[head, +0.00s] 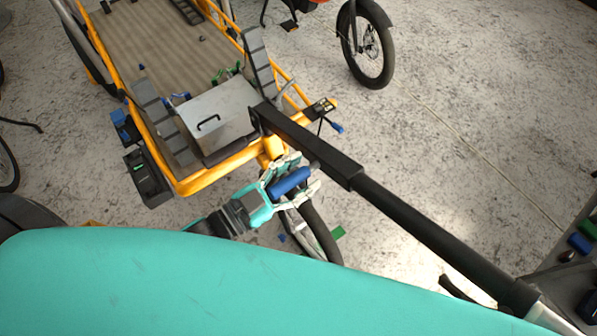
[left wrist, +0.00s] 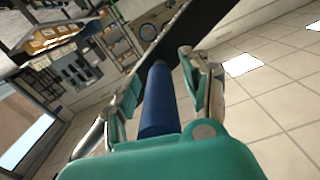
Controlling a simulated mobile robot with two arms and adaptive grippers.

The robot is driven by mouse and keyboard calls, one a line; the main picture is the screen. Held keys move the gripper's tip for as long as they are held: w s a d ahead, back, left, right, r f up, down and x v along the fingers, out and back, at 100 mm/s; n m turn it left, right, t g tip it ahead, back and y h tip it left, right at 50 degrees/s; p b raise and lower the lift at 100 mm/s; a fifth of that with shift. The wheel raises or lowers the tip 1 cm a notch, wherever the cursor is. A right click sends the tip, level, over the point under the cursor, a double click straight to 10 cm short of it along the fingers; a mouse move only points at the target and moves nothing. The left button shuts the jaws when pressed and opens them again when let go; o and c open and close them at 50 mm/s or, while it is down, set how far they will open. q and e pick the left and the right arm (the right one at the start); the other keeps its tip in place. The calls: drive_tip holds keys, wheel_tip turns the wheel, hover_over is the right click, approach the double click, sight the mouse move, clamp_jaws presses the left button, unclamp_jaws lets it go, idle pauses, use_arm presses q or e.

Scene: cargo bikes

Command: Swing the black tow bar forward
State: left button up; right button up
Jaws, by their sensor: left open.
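The black tow bar (head: 420,225) runs from the front of the orange cargo bike (head: 190,185) down to the lower right in the head view. In the left wrist view its dark length (left wrist: 190,45) crosses the upper middle. A blue cylindrical grip (head: 290,182) sits beside the bar and seems to stick out from it; it also shows in the left wrist view (left wrist: 159,100). My left gripper (head: 296,178) is open, with its fingers on either side of the blue grip. Whether they touch it I cannot tell. My right gripper is out of view.
A grey metal box (head: 215,120) with a black handle sits at the bike's front. Another bike's wheel (head: 368,45) stands at the top. A dark surface with small coloured items (head: 580,243) is at the right edge. Speckled floor right of the bar is mostly clear.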

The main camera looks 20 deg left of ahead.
use_arm(q)
clamp_jaws()
idle(0.3)
wheel_tip(320, 180, down, 7)
drive_tip(key=s+d+m+b, duration=0.1)
drive_tip(key=m+b, duration=0.2)
drive_tip(key=shift+s+d+f, duration=0.2)
drive_tip(key=shift+c, duration=0.9)
unclamp_jaws()
drive_tip(key=shift+o, duration=0.9)
drive_tip(key=shift+w, duration=0.1)
